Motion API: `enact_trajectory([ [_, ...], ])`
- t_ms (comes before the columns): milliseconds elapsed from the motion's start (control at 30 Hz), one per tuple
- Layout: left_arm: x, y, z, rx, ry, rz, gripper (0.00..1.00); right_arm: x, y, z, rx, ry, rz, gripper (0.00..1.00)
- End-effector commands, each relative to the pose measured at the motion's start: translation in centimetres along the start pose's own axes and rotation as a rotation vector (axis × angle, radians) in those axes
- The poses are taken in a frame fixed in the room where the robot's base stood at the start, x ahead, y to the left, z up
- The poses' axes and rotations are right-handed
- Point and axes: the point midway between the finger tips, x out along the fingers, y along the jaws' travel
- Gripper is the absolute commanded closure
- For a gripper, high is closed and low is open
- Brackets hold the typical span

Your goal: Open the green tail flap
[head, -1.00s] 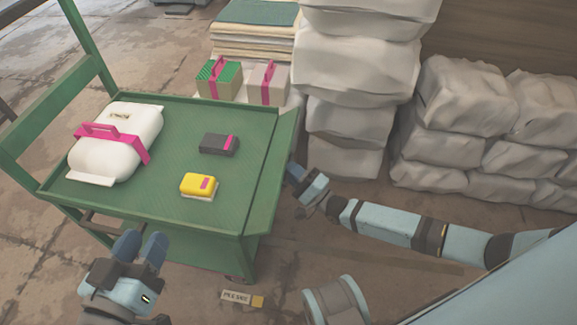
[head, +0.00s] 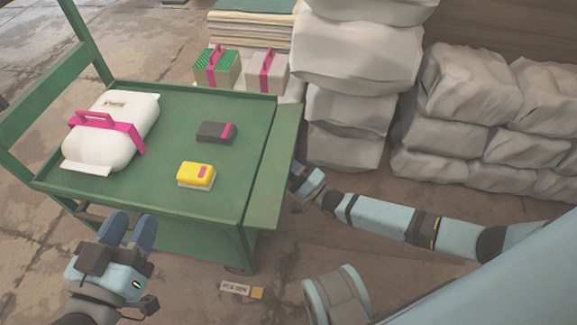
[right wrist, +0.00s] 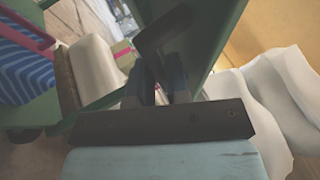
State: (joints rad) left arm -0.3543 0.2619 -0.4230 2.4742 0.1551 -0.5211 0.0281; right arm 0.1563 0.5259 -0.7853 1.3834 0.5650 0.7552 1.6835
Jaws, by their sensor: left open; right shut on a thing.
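The green tail flap (head: 272,170) runs along the right side of the green cart and looks close to level with its deck (head: 165,182). My right gripper (head: 294,181) is at the flap's outer edge and is mostly hidden behind it. In the right wrist view my right gripper (right wrist: 165,88) is shut on the flap's edge, and the green panel (right wrist: 208,45) rises beyond the fingers. My left gripper (head: 127,230) is open and empty, in front of the cart's near left edge.
A white case (head: 130,112) with a pink handle, a dark box (head: 209,132) and a yellow box (head: 192,174) lie on the deck. Stacked sacks (head: 355,60) stand behind the flap. Two strapped boxes (head: 267,75) stand behind the cart. A label plate (head: 235,289) lies on the floor.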

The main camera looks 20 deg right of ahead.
Motion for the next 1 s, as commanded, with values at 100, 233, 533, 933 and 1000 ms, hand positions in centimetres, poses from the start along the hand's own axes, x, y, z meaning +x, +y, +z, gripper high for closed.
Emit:
enact_trajectory([
  [100,0.0,0.0,0.0,-0.002,-0.002,-0.001,0.57,0.8,-0.6,0.4,0.007,-0.006,-0.017,1.0],
  [233,0.1,0.0,0.1,-0.004,-0.005,-0.002,0.57,0.8,-0.6,0.4,0.007,-0.006,-0.017,0.82],
  [533,0.1,0.0,0.2,-0.005,-0.007,-0.003,0.57,0.6,-0.5,0.3,0.005,-0.005,-0.015,0.63],
  [933,0.0,0.1,-0.4,-0.024,-0.014,0.001,0.57,-1.9,-0.5,0.2,0.004,-0.002,-0.007,0.63],
  [1000,-0.1,0.3,-0.6,-0.045,-0.023,0.003,0.57,-3.5,-0.4,0.2,0.005,-0.001,-0.004,0.63],
])
